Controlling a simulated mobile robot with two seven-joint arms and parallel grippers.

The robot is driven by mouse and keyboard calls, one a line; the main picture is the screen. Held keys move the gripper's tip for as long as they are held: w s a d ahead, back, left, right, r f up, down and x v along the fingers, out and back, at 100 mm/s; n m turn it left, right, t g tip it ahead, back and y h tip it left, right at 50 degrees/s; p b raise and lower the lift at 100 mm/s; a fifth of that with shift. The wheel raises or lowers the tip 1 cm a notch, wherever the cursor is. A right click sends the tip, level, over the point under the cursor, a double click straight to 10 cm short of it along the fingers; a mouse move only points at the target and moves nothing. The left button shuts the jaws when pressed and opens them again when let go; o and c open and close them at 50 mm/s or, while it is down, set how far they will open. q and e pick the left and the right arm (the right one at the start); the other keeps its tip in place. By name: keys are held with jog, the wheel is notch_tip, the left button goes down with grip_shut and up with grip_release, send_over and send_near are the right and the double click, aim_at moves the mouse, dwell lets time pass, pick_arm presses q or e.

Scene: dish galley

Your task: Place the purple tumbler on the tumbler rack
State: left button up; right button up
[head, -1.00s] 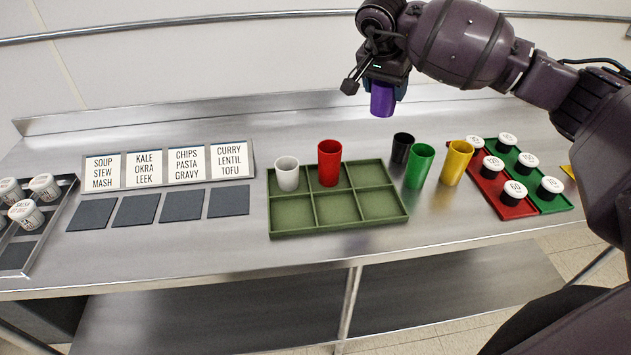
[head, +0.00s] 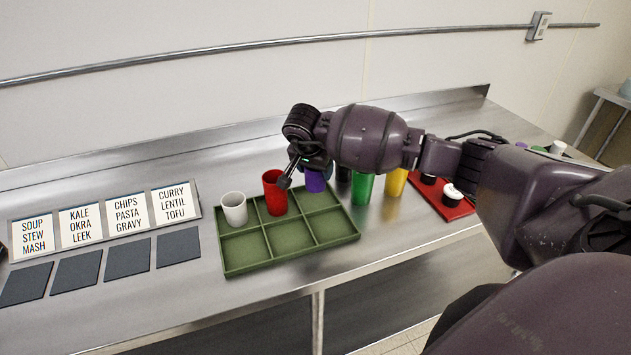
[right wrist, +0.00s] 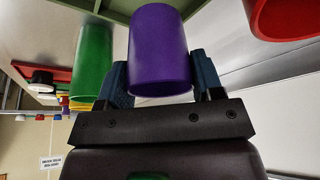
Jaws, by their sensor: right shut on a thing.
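The purple tumbler (head: 315,182) is upright at the back right compartment of the green tumbler rack (head: 246,269). I cannot tell whether its base touches the rack. My right gripper (head: 312,168) is shut on it from behind and above, hiding its upper part. In the right wrist view the purple tumbler (right wrist: 158,45) sits between the two blue fingers. A white tumbler (head: 234,210) stands in the back left compartment and a red tumbler (head: 273,194) in the back middle one. The front row is empty. My left gripper is not in view.
A green tumbler (head: 362,188) and a yellow tumbler (head: 396,182) stand right of the rack, with a black tumbler (head: 344,190) mostly hidden by my arm. A red tray (head: 447,208) with lidded cups lies further right.

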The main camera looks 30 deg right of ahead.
aim_at(316, 182)
jog(key=shift+f, duration=2.25)
jog(key=shift+f, duration=0.15)
jog(key=o, duration=0.9)
